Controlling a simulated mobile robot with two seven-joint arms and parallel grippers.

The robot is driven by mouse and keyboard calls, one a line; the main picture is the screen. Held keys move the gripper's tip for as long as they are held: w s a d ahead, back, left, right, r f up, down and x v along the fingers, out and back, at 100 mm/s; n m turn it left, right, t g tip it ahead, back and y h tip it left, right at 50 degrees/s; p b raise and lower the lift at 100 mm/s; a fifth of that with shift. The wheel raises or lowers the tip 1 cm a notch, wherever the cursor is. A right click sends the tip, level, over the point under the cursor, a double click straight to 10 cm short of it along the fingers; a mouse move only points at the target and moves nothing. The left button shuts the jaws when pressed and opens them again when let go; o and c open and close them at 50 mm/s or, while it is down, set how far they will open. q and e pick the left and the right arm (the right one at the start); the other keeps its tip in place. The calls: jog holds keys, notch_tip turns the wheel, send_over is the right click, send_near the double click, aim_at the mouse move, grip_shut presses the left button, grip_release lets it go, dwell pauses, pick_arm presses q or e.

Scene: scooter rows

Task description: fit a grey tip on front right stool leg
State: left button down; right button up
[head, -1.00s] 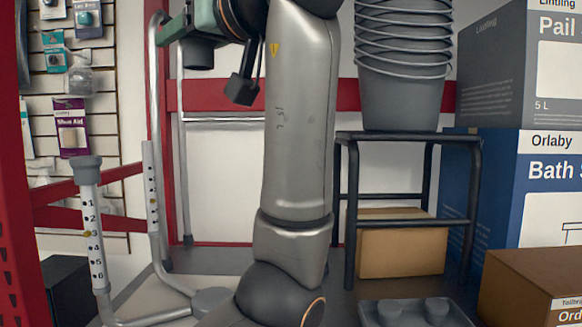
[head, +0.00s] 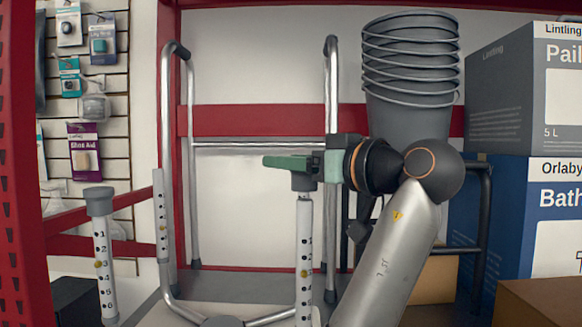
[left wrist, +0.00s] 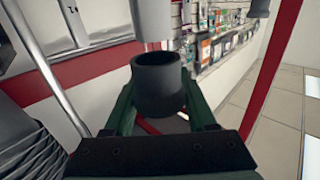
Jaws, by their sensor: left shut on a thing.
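The overturned stool's legs point up in the head view. The front right leg (head: 304,250) is a white tube with numbers and dark holes. My left gripper (head: 304,166) is shut on a grey tip (head: 304,183) just above that leg's upper end. In the left wrist view the grey tip (left wrist: 158,85) sits between the green fingers (left wrist: 158,108), its open mouth showing. A pale tube (left wrist: 152,22) shows behind it. I cannot tell whether tip and leg touch. The front left leg (head: 103,250) wears a grey tip (head: 99,200). My right gripper is not in view.
A metal walking frame (head: 330,90) stands behind the stool. Stacked grey pails (head: 410,90) stand on a dark stand (head: 484,200) at right, beside large boxes (head: 545,200). Red shelf posts (head: 22,160) and hanging packets (head: 85,150) are at left.

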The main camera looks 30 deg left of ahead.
pick_arm(q)
jog(key=shift+f, duration=0.55)
jog(key=shift+f+b, duration=0.5)
jog(key=shift+f, duration=0.1)
jog(key=shift+c, duration=1)
grip_release()
jog(key=shift+r, duration=0.1)
